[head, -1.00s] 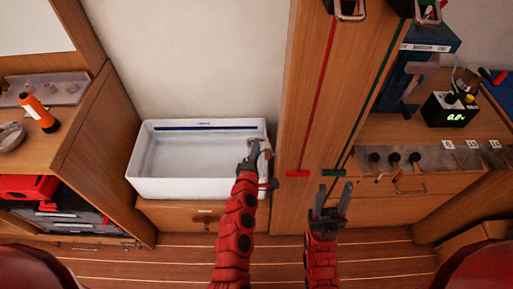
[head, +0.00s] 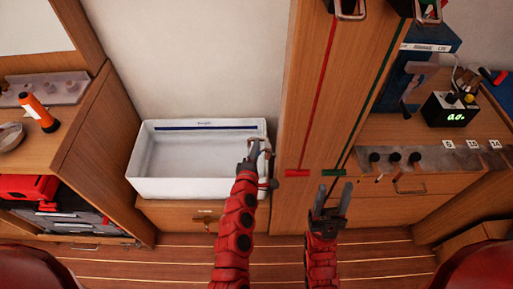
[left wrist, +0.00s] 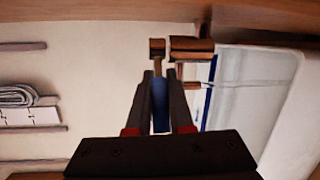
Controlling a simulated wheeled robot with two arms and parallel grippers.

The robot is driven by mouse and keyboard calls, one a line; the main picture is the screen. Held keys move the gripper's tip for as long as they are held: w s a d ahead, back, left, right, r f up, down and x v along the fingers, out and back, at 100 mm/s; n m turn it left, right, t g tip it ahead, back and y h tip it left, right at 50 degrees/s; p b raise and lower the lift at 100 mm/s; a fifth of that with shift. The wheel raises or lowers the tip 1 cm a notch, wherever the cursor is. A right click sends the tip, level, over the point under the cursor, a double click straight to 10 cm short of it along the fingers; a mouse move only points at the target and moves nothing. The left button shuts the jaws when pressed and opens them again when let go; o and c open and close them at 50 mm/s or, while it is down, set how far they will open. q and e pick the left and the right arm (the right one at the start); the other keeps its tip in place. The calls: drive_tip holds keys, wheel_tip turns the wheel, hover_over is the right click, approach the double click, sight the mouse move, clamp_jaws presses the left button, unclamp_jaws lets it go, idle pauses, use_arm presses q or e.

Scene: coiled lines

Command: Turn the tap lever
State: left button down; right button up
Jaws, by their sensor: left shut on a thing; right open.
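The tap (head: 266,146) is small and brownish at the right rim of the white basin (head: 150,180). In the left wrist view the tap's brown body (left wrist: 190,48) shows just beyond the fingertips. My left gripper (head: 253,150) reaches over the basin's right side. In the left wrist view my left gripper (left wrist: 160,76) is shut on the tap lever (left wrist: 158,64), whose gripped part is mostly hidden between the fingers. A blue patch shows between the fingers. My right gripper (head: 331,198) is open and empty, in front of the wooden post.
The wooden post (head: 310,100) with red and green lines stands right of the basin. An orange torch (head: 38,112) lies on the left shelf. A panel of black knobs (head: 395,158) is at the right. The basin's inside looks clear.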

use_arm(q)
drive_tip(key=shift+w+d+m+g+h+b, duration=0.1)
drive_tip(key=shift+w+m+g+h+b, duration=0.25)
drive_tip(key=shift+m+g+h+b, duration=1.55)
drive_tip(key=shift+w+d+m+t+h+b, duration=0.25)
drive_tip(key=shift+h+b, duration=0.65)
drive_tip(key=shift+b, duration=2.6)
drive_tip(key=shift+w+m+g+h+b, duration=0.55)
drive_tip(key=shift+m+h+b, duration=0.8)
drive_tip(key=shift+b, duration=1.35)
drive_tip(key=shift+s, duration=0.15)
drive_tip(key=c, duration=0.8)
unclamp_jaws()
